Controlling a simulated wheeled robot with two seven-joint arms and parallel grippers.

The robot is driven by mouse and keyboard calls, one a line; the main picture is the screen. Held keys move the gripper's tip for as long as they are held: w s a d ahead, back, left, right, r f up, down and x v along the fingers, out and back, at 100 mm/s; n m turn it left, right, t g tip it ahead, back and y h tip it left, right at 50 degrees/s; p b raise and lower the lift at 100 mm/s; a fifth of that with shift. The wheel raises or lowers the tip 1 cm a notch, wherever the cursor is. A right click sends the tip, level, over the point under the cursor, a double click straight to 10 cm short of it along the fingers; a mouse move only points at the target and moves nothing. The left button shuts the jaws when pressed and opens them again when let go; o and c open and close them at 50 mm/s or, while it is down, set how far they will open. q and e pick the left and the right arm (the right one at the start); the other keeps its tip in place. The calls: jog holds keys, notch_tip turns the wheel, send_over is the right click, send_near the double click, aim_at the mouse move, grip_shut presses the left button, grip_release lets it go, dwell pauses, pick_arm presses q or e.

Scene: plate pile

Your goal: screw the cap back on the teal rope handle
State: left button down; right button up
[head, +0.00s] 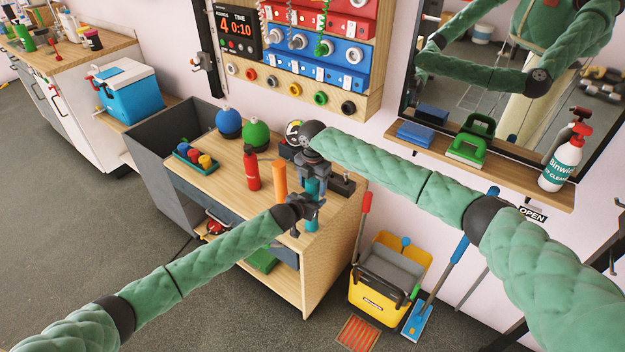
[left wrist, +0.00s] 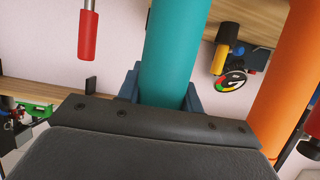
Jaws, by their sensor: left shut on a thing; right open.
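The teal rope handle (head: 312,189) stands roughly upright at the right end of the wooden bench top. In the left wrist view the teal handle (left wrist: 172,52) rises between the fingers of my left gripper (left wrist: 161,98). My left gripper (head: 308,206) is shut on it, low on the handle. My right gripper (head: 312,170) is open directly above and around the handle's top end, pointing down. The right gripper hides that end, so I cannot make out the cap or tell whether it touches the handle.
An orange cylinder (head: 280,179) stands just left of the teal handle, close to both grippers. A dark block (head: 342,184) lies right of the handle.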

jog(key=c, duration=1)
jog(key=shift+m, duration=1.6)
jog(key=o, duration=1.1)
jog(key=shift+r, duration=0.1)
jog(key=shift+r, duration=2.15)
jog(key=shift+c, duration=0.5)
